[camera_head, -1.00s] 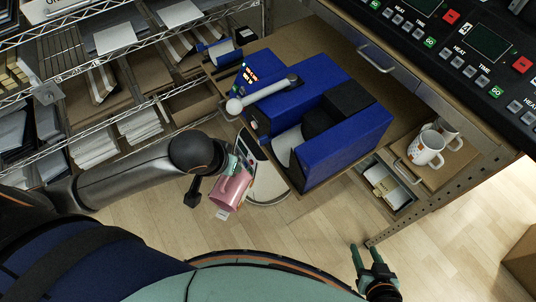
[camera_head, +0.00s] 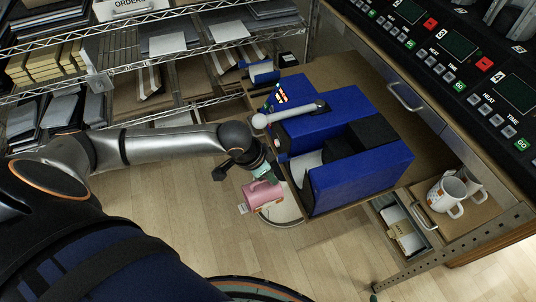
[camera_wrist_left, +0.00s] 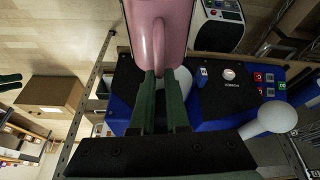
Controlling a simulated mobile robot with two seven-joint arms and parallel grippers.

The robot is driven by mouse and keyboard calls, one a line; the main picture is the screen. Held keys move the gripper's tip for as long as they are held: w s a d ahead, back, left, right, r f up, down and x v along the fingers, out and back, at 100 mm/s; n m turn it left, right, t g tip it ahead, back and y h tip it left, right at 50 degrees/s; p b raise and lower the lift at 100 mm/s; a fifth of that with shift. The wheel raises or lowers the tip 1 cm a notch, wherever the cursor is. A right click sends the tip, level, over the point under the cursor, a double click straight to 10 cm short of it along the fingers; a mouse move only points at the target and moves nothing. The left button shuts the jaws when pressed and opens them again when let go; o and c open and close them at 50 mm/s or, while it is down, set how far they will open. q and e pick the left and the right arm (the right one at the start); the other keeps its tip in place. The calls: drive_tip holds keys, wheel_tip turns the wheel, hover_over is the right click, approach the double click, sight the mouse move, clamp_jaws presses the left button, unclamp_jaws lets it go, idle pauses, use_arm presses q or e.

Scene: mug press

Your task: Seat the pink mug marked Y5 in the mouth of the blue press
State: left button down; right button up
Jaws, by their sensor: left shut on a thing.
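The pink mug (camera_head: 262,196) hangs tilted in the air in front of the blue press, over the floor. My left gripper (camera_head: 264,174) is shut on its handle. In the left wrist view my left gripper (camera_wrist_left: 165,78) pinches the handle of the pink mug (camera_wrist_left: 160,22), with the body beyond. No Y5 mark is readable. The blue press (camera_head: 345,95) stands on a brown bench, right of the mug. Its lever ends in a pale ball knob. Its mouth cannot be made out clearly.
White mugs (camera_head: 447,196) stand on a shelf at right, beside an open drawer (camera_head: 402,228). A control panel (camera_head: 470,70) fills the upper right. Wire shelves (camera_head: 165,45) stand at upper left. A round pale object (camera_head: 284,208) lies below the mug. Floor at lower middle is clear.

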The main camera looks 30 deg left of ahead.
use_arm(q)
drive_tip(key=shift+w+a+r+m, duration=0.1)
drive_tip(key=shift+w+a+m, duration=0.15)
drive_tip(key=shift+w+a, duration=0.45)
drive_tip(key=shift+w+a+r+m, duration=0.1)
drive_tip(key=shift+w+a+m, duration=0.15)
drive_tip(key=shift+w+a, duration=0.4)
drive_tip(key=w+d+f+b, duration=0.2)
drive_tip(key=w+d+b, duration=0.3)
drive_tip(key=w+d, duration=0.5)
drive_tip(key=shift+w+d+f, duration=0.2)
drive_tip(key=shift+w+f, duration=0.15)
drive_tip(key=shift+w, duration=1.2)
unclamp_jaws()
drive_tip(key=shift+f, duration=0.1)
idle(0.7)
